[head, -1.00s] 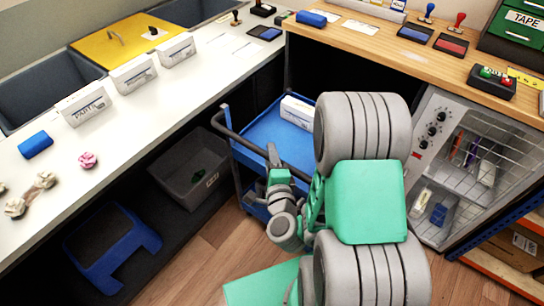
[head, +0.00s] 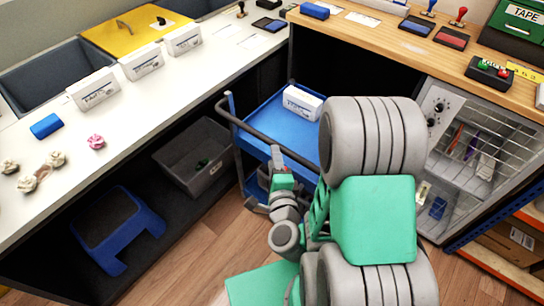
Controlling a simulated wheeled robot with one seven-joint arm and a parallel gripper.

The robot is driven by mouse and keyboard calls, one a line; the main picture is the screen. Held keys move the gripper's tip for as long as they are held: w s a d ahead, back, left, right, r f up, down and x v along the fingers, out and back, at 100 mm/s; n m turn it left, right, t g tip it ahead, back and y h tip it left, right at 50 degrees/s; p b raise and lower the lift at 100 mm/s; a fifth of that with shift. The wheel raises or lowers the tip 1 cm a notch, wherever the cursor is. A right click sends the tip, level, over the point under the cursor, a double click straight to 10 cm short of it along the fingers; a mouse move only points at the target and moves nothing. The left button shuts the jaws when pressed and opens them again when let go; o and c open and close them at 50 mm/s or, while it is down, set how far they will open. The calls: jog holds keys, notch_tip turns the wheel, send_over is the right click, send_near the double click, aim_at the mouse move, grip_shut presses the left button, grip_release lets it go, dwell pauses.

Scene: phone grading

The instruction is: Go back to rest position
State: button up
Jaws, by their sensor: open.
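My gripper (head: 274,178) is beside the near edge of the blue cart (head: 258,122), in front of the lower part of its frame. It is open, and I see nothing between its fingers. My arm is folded, with its large grey and green links covering the lower right of the head view. A white box (head: 302,103) lies on the cart's top tray, apart from my gripper. My arm hides part of the cart and the floor.
A white counter (head: 150,110) runs along the left with several white boxes and a blue block (head: 46,126). A grey bin (head: 195,158) and blue step stool (head: 118,228) sit below it. A wooden bench (head: 400,45) and wire-fronted cabinet (head: 465,150) stand right.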

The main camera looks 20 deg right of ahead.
jog(key=shift+d, duration=0.1)
jog(key=w+a+r+n+g+y+p, duration=0.2)
jog(key=a+r+n+y+p, duration=0.15)
jog(key=a+n, duration=0.35)
jog(key=w+a+r+n+g+y+p, duration=0.25)
jog(key=a+n+y, duration=0.25)
jog(key=n, duration=0.3)
jog(key=s+d+r+n+g+h+p, duration=0.5)
jog(key=s+d+r+n+g, duration=0.2)
jog(key=s+r, duration=0.5)
jog(key=shift+s+d+g, duration=0.15)
jog(key=shift+d+g, duration=0.5)
jog(key=shift+d, duration=0.6)
